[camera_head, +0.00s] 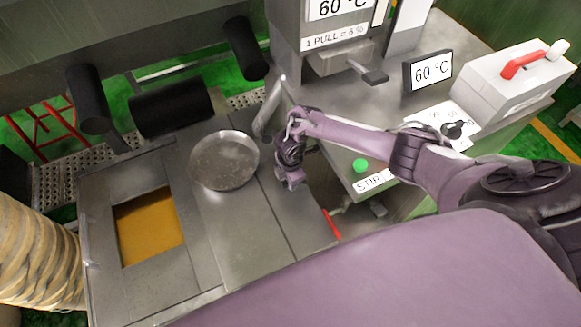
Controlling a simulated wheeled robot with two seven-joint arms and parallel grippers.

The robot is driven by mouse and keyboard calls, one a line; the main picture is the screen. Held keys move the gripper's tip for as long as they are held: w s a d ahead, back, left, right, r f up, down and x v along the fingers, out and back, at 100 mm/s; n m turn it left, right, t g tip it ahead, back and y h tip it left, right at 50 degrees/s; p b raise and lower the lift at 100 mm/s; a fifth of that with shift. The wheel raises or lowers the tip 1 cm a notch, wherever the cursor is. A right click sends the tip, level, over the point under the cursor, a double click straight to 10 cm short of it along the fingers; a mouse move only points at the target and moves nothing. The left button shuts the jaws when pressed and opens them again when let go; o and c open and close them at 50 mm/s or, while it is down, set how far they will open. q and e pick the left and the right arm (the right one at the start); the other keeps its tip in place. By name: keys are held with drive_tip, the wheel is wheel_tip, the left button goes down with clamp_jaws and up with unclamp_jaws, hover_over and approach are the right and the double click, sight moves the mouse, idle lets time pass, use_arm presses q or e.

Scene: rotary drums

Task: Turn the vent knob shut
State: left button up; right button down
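A small black knob (455,130) sits on a white dial plate (428,113) with numbers, on the grey machine top at the right. It may be the vent knob; its label is too small to read, and my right arm crosses close in front of the plate. My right gripper (291,182) hangs over the metal counter, between the round pan and the machine's front, well left of the knob. It looks empty, but its fingers are too small and dark to tell open from shut. My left gripper is out of view.
A round metal pan (225,161) rests on the counter (205,250), beside an opening with amber contents (150,227). A green button (360,166) is on the machine front. A 60 °C sign (428,71) and a grey box with a red switch (515,80) stand near the knob.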

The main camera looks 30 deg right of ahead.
idle(0.3)
drive_tip(key=c, duration=1.2)
unclamp_jaws()
drive_tip(key=shift+c, duration=0.2)
